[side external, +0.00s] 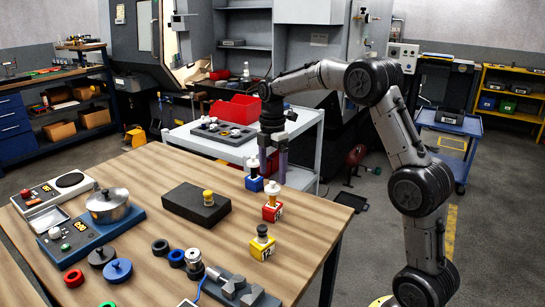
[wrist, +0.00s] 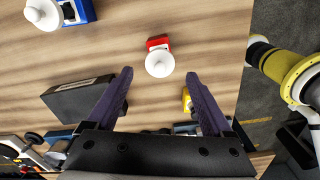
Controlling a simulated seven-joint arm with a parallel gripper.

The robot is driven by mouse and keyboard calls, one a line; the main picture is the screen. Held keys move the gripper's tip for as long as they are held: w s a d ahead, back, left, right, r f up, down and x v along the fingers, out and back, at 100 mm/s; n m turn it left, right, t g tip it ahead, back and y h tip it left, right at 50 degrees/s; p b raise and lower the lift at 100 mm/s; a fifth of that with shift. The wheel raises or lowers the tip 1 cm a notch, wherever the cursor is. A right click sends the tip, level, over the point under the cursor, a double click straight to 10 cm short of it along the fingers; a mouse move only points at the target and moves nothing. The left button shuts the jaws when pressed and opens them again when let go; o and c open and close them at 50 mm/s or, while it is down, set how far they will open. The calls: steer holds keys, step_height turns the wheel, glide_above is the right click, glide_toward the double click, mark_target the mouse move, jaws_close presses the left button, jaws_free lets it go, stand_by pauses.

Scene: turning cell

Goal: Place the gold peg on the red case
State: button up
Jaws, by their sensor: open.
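The gold peg (side external: 208,198) stands upright on a black block (side external: 185,204) in the side view. I cannot make the peg out in the wrist view, where my left finger covers part of the block (wrist: 75,100). The red case (side external: 272,213) stands to the right of the block with a white-knobbed peg (side external: 272,189) upright on it. In the wrist view the red case (wrist: 158,42) and its white knob (wrist: 159,64) lie ahead between my fingers. My gripper (side external: 273,167) is open and empty, its purple fingers above the table near the blue and red cases; the wrist view shows both fingertips (wrist: 160,74).
A blue case (side external: 254,183) with a white-topped peg stands behind the red one. A yellow case (side external: 262,249) with a black peg stands in front. A pot (side external: 107,207), rings and a metal fixture (side external: 240,289) occupy the left and front. Bare wood surrounds the cases.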

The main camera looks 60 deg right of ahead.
step_height(320, 180, up, 4)
steer(key=shift+r, duration=0.25)
steer(key=s+a+r+m+t, duration=0.2)
steer(key=s+a+m, duration=0.3)
steer(key=s+a, duration=0.3)
steer(key=s+a+r+m+t, duration=0.25)
steer(key=s+a+m, duration=0.3)
steer(key=s, duration=0.45)
steer(key=s+a+f+m+t, duration=0.1)
steer(key=s+a+f+m, duration=0.2)
steer(key=s, duration=0.5)
steer(key=shift+s+f+m, duration=0.3)
steer(key=shift+f+m, duration=0.45)
